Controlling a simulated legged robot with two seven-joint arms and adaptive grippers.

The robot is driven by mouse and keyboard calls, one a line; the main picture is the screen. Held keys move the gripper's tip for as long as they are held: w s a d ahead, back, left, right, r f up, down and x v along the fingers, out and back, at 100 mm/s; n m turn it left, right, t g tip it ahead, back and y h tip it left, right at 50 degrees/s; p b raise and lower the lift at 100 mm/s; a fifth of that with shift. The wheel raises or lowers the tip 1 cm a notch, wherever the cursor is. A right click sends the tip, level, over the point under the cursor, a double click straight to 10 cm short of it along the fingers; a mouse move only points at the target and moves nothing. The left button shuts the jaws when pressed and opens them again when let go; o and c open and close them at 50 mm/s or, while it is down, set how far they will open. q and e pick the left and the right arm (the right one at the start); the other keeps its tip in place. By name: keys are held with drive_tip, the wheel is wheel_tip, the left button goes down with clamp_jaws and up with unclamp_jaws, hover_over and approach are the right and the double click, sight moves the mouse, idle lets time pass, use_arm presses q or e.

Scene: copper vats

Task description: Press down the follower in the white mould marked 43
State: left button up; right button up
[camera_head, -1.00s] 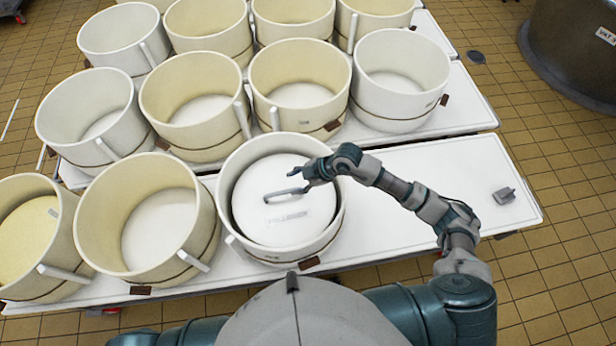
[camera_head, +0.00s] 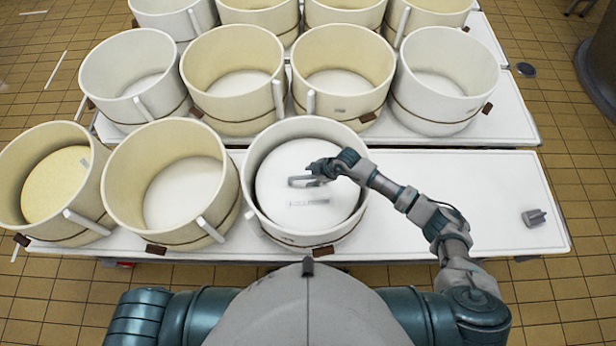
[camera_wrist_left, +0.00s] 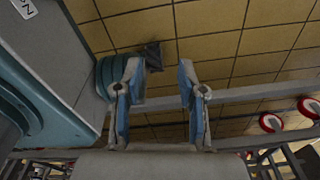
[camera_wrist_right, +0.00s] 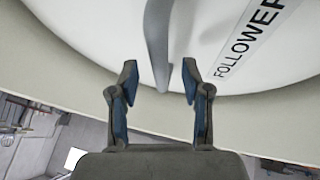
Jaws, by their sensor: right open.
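The white mould (camera_head: 300,238) stands at the front of the table, below the middle of the head view. No number 43 can be read on it. The white follower (camera_head: 282,188) sits inside it, with a grey bar handle (camera_head: 305,181). In the right wrist view its lettering reads FOLLOWER (camera_wrist_right: 250,38). My right gripper (camera_head: 312,178) is over the follower at the handle. In the right wrist view its open fingers stand on either side of the grey handle (camera_wrist_right: 158,45). My left gripper (camera_wrist_left: 160,88) is open and empty above the tiled floor.
Cream moulds stand to the left (camera_head: 165,240) and behind (camera_head: 235,118). A white mould (camera_head: 440,115) stands behind to the right. The table's right part (camera_head: 470,185) is clear except for a small grey object (camera_head: 534,217).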

drive_tip(key=shift+w+a+f, duration=0.1)
drive_tip(key=shift+a+f, duration=0.25)
drive_tip(key=shift+f, duration=0.25)
drive_tip(key=shift+w+a+f, duration=0.1)
drive_tip(key=shift+a+f, duration=0.05)
drive_tip(key=shift+f, duration=0.15)
drive_tip(key=shift+a+f, duration=0.15)
drive_tip(key=shift+f, duration=0.05)
clamp_jaws()
use_arm(q)
drive_tip(key=shift+w+d+f, duration=0.1)
drive_tip(key=shift+w+d, duration=0.1)
drive_tip(key=shift+w, duration=0.15)
drive_tip(key=shift+w, duration=0.15)
use_arm(e)
drive_tip(key=shift+f, duration=0.15)
